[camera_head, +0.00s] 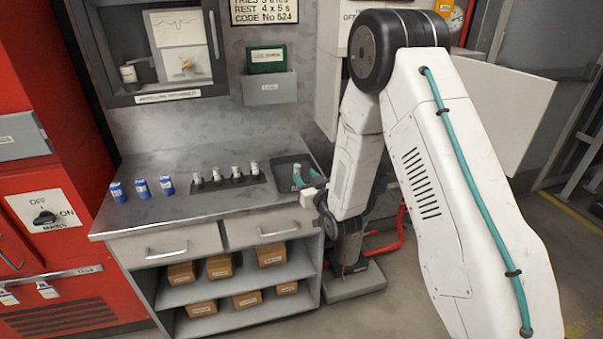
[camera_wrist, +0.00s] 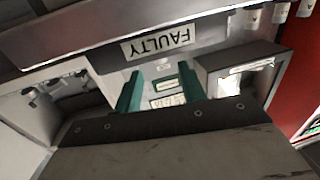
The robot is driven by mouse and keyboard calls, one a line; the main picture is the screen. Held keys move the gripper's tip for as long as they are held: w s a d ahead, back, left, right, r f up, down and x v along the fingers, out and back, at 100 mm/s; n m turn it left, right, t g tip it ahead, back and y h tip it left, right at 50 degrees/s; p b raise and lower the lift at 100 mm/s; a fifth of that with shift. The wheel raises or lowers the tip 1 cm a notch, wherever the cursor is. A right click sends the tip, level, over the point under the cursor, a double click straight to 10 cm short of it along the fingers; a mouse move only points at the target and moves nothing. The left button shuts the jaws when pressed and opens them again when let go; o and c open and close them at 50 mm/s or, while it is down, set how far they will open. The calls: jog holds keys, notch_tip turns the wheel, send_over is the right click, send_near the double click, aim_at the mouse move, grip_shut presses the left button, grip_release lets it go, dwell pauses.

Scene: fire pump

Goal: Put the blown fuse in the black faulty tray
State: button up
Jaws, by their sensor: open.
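The black tray (camera_head: 290,161) sits at the right end of the steel worktop. In the wrist view, a FAULTY label (camera_wrist: 158,43) appears upside down beside a dark band that may be the tray. My gripper (camera_head: 305,176) is over the tray with its teal fingers apart. In the wrist view, I see no fuse between the fingers of my gripper (camera_wrist: 160,88). Several white-topped fuses (camera_head: 235,173) stand in a black rack left of the tray. I cannot tell which fuse is blown, or whether one lies in the tray; my fingers partly hide its inside.
A green log book (camera_head: 266,58) sits in a wall holder (camera_head: 268,90), beside a recorder cabinet (camera_head: 166,50). Cardboard boxes (camera_head: 219,266) fill the shelves below. A red panel (camera_head: 45,220) bounds the left.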

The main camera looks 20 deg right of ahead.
jog(key=s+d, duration=0.1)
jog(key=s, duration=0.7)
jog(key=s+d+r+g+h, duration=0.1)
jog(key=s+d+r+g, duration=0.1)
jog(key=s+r+g, duration=0.35)
jog(key=s+d+r+g+h, duration=0.1)
jog(key=s+r+g+h, duration=0.15)
jog(key=r, duration=0.55)
jog(key=s+r+g, duration=0.3)
jog(key=s, duration=0.6)
jog(key=s+r+m+g, duration=0.1)
jog(key=s+r+g, duration=0.1)
jog(key=s, duration=0.8)
jog(key=s+r+g, duration=0.3)
jog(key=s, duration=0.7)
jog(key=shift+r+m+g+y, duration=0.3)
jog(key=shift+m+y, duration=0.05)
jog(key=shift+m, duration=0.05)
jog(key=shift+s, duration=0.1)
jog(key=shift+c, duration=0.5)
